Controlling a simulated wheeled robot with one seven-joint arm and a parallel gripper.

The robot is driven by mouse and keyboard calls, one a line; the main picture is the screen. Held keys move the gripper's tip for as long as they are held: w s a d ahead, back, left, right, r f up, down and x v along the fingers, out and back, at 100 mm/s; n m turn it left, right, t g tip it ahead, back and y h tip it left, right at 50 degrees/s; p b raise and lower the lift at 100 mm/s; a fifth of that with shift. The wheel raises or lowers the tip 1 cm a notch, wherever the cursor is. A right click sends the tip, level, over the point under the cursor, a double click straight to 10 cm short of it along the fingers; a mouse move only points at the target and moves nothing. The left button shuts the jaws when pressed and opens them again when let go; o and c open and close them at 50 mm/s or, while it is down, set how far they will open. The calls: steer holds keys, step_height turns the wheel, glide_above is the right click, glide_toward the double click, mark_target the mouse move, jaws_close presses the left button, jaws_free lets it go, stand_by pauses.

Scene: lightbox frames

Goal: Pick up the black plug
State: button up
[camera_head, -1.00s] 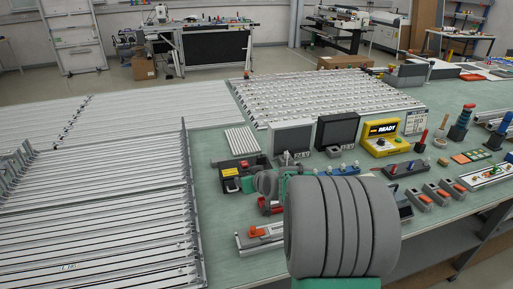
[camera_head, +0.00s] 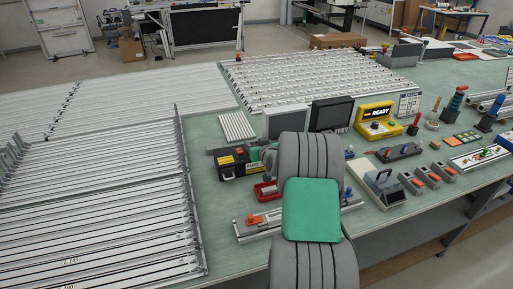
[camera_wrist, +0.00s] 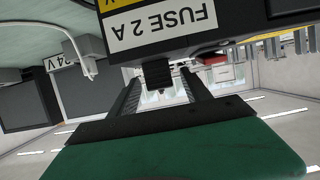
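In the wrist view, which looks upside down, the two dark fingers of my gripper (camera_wrist: 160,92) stand apart. A small black part (camera_wrist: 156,74), which may be the black plug, shows between them with gaps at its sides. It is close to a dark box with a white "FUSE 2 A" label (camera_wrist: 162,24). In the head view, a black box (camera_head: 238,164) with yellow and red marks stands on the bench. My gripper's fingertips are hidden by my arm there, and I cannot make out the plug in that view.
Grey screens (camera_head: 331,115) and a yellow READY unit (camera_head: 378,121) stand behind my arm. A red tray (camera_head: 266,190) and a rail with an orange knob (camera_head: 262,224) lie near it. Metal rails (camera_head: 95,200) fill the left.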

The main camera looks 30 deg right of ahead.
jaws_close()
stand_by(0.4)
steer(key=shift+r, duration=0.1)
